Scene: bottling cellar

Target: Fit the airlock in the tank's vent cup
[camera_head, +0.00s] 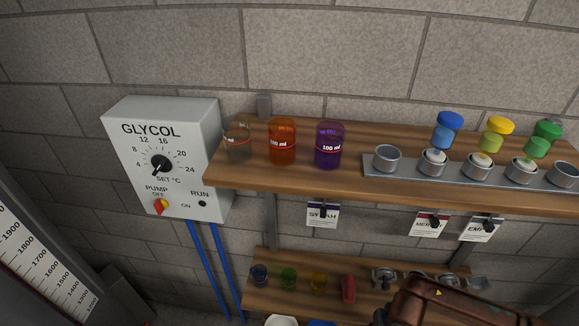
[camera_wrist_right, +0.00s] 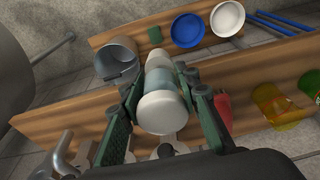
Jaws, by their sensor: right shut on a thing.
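My right gripper (camera_wrist_right: 160,88) is shut on a short cylinder with a white end and a pale, bluish, see-through body, which looks like the airlock (camera_wrist_right: 163,112). Its green finger pads press on it from both sides in the right wrist view. The held thing is above the shelf boards, apart from them. The tank (camera_head: 38,262) seems to be the grey body with the printed level scale at the left edge of the head view. I cannot make out its vent cup. My left gripper is in neither view.
A wooden shelf (camera_head: 270,183) holds three beakers, a metal cup rail (camera_head: 400,178) and coloured caps. A lower shelf (camera_head: 262,299) holds small glasses and a red item. The glycol box (camera_head: 165,160) hangs left. A grey mug-like vessel (camera_wrist_right: 117,62) stands beyond my fingers.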

